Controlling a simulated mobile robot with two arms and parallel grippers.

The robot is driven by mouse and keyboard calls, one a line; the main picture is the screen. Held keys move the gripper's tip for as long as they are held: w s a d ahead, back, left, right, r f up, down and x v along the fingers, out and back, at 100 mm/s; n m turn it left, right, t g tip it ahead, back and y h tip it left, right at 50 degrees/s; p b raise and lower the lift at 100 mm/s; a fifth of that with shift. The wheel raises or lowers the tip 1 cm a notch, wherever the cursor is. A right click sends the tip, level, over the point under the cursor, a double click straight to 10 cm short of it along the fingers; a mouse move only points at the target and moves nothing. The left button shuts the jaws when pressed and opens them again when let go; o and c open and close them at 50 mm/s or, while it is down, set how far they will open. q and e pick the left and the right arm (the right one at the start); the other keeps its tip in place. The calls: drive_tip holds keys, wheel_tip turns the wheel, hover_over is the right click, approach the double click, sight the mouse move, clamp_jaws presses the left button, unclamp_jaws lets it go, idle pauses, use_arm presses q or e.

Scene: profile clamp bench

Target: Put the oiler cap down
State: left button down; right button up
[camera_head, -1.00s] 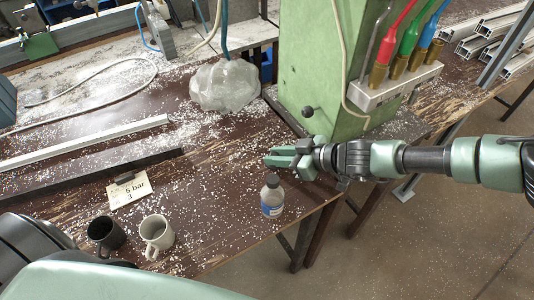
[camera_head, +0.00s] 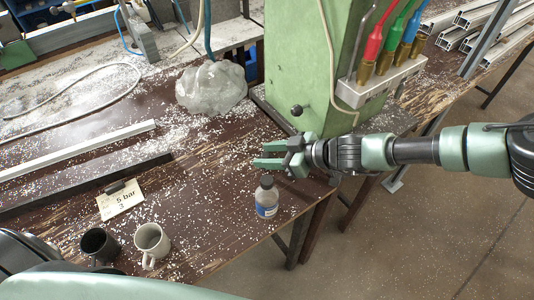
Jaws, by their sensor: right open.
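A small clear bottle (camera_head: 266,203) with a blue and white label stands upright near the front edge of the brown bench. A dark cap (camera_head: 267,181) sits on its top; I take the bottle for the oiler. My right gripper (camera_head: 261,155) comes in from the right, just behind the bottle in the picture. Its green fingers are spread and point left, with nothing visible between them. The gripper looks apart from the bottle. No separate loose cap shows. My left gripper is out of view.
Two mugs, one dark (camera_head: 98,246) and one light (camera_head: 151,242), and a "5 bar" card (camera_head: 120,199) are left of the bottle. A green machine column (camera_head: 305,70) stands behind my right gripper. A cloudy plastic bag (camera_head: 211,88) and metal profiles (camera_head: 80,150) lie farther back.

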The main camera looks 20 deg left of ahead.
drive_tip(key=b+v, duration=0.1)
drive_tip(key=v, duration=1)
drive_tip(key=shift+d+r, duration=0.1)
drive_tip(key=shift+d, duration=0.15)
drive_tip(key=shift+d, duration=0.1)
